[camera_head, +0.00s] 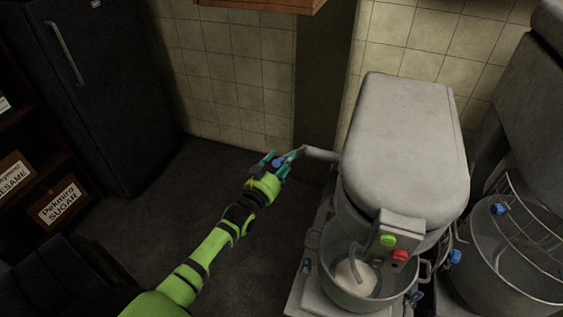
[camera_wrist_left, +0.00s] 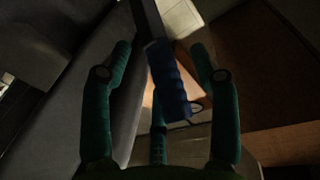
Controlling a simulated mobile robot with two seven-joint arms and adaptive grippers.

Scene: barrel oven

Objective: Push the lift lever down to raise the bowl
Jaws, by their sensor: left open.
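The grey mixer (camera_head: 405,135) stands at the right of the head view. The lift lever (camera_head: 320,154) is a grey arm sticking out from the mixer's left side. Its blue grip (camera_wrist_left: 168,85) shows in the left wrist view. The steel bowl (camera_head: 338,292) sits under the mixer head with pale contents and a hook in it. My left gripper (camera_head: 281,162) is at the lever's outer end. In the wrist view, its teal fingers are open on either side of the blue grip, with visible gaps. My right gripper is not in view.
A green button (camera_head: 387,240) and a red button (camera_head: 400,256) are on the mixer's front. Another steel bowl with a wire guard (camera_head: 525,225) stands at the right. A dark fridge (camera_head: 95,85) and a shelf with labelled boxes (camera_head: 62,203) are at the left. The floor between is clear.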

